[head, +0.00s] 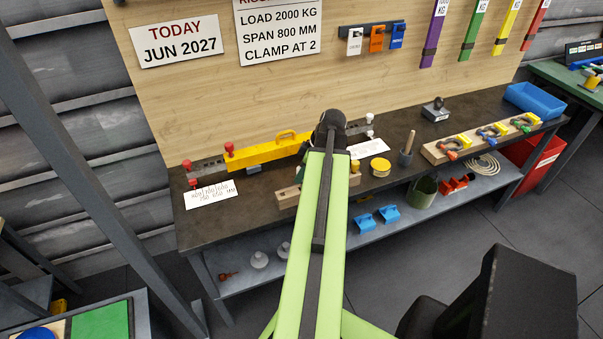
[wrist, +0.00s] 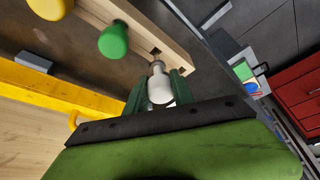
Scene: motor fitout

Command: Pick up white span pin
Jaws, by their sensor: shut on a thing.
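The white span pin (wrist: 160,88) is between the two green fingers of my gripper (wrist: 158,96) in the wrist view. My gripper is shut on its white head. Its metal shank points at the wooden pin block (wrist: 178,40), close to a dark square hole. I cannot tell whether the tip is still inside the hole.
The block also holds a green pin (wrist: 113,40) and a yellow pin (wrist: 50,8). The yellow spreader beam (head: 265,150) lies behind, with red and white knobs at its ends.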

